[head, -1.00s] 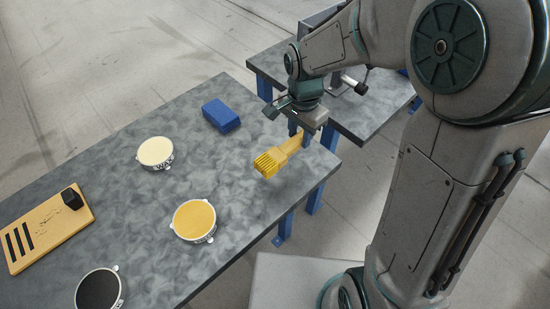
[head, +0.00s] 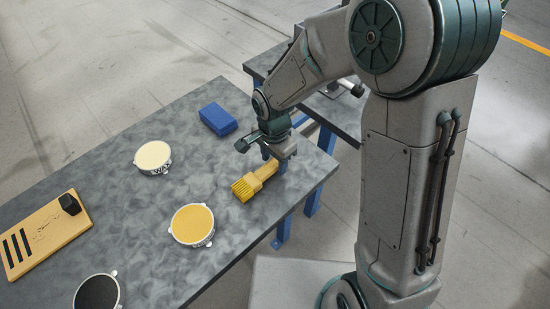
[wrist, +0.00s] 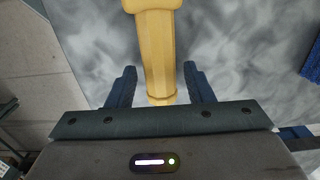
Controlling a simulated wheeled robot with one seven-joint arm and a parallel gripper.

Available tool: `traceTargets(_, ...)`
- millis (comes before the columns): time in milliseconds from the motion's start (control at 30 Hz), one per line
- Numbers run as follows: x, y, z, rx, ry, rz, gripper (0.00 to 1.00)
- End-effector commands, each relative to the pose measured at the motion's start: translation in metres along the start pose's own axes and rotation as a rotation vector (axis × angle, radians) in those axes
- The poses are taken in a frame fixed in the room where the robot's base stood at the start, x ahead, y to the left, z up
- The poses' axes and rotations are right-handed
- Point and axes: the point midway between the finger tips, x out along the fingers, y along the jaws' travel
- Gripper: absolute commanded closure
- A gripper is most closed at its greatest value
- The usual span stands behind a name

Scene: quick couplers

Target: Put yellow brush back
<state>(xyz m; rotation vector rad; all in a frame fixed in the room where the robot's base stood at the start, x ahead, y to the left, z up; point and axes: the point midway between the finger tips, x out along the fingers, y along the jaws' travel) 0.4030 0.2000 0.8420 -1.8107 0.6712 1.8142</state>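The yellow brush (head: 253,183) is near the right end of the grey table, bristles toward the lower left. It looks low over or on the tabletop; I cannot tell if it touches. My gripper (head: 268,158) is just above the handle end, which it partly hides. In the wrist view the yellow handle (wrist: 156,55) runs between the two blue fingers of my gripper (wrist: 160,75). Narrow gaps show beside the handle, so the fingers are open around it, not pressed on it. The bristles are out of the wrist view.
A yellow-topped round tin (head: 193,224) stands left of the brush, a cream-topped one (head: 153,157) farther back, a black-topped one (head: 97,293) in front. A blue block (head: 218,119) lies behind. A wooden board (head: 45,235) is at left. The table's right edge is close.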

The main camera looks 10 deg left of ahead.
Motion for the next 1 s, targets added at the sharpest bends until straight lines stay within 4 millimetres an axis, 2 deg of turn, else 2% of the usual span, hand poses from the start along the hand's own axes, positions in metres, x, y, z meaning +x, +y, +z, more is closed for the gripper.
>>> traceTargets(367, -0.005, 0.000, -0.001, 0.001, 0.001, -0.001, 0.47)
traceTargets(467, -0.017, -0.001, -0.001, 0.001, 0.003, -0.004, 0.47)
traceTargets(800, -0.088, -0.001, -0.001, 0.001, 0.003, -0.005, 0.47)
traceTargets(1000, -0.114, 0.000, -0.001, 0.001, 0.001, -0.001, 0.47)
